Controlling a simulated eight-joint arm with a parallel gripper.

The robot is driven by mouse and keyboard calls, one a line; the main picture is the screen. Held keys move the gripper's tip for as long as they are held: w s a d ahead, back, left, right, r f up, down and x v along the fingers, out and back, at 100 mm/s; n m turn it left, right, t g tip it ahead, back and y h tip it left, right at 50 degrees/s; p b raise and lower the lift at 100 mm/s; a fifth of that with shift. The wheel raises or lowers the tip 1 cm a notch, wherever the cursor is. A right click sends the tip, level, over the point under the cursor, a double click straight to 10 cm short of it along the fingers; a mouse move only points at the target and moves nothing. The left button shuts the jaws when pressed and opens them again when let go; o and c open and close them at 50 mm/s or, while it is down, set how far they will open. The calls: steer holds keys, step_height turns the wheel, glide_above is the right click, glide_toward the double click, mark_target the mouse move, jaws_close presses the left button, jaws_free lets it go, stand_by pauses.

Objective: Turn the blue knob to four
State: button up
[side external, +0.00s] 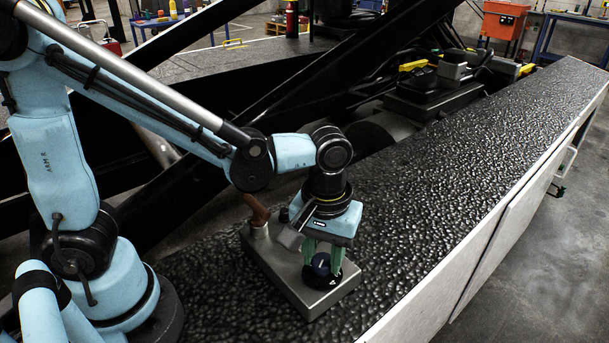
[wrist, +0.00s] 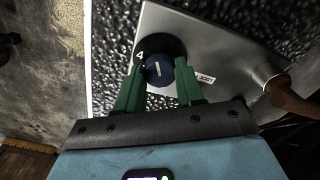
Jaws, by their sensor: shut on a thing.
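The blue knob (wrist: 158,71) sits on a round black dial plate (wrist: 172,47) on a grey metal control box (wrist: 205,40). A white line on the knob runs nearly straight up and down in the wrist view. A white 4 (wrist: 139,56) is on the dial, up and left of the knob, out of line with the mark. My gripper (wrist: 160,74) has its green fingers on either side of the knob, shut on it. In the side view the knob (side external: 321,263) shows between the fingertips (side external: 323,260), with the gripper pointing down. Other dial numbers are hidden or unreadable.
A brown lever (side external: 257,211) stands up at the box's back left corner, close to my gripper. The box (side external: 285,285) rests on a black bumpy surface (side external: 460,165), clear to the right. Dark beams (side external: 270,105) cross behind my arm.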

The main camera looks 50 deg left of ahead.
steer(key=m, duration=0.6)
steer(key=shift+m, duration=0.3)
steer(key=m, duration=1.1)
steer(key=shift+m, duration=0.4)
steer(key=m, duration=0.5)
steer(key=shift+m, duration=0.3)
steer(key=o, duration=1)
steer(key=shift+o, duration=0.2)
steer(key=shift+r, duration=0.1)
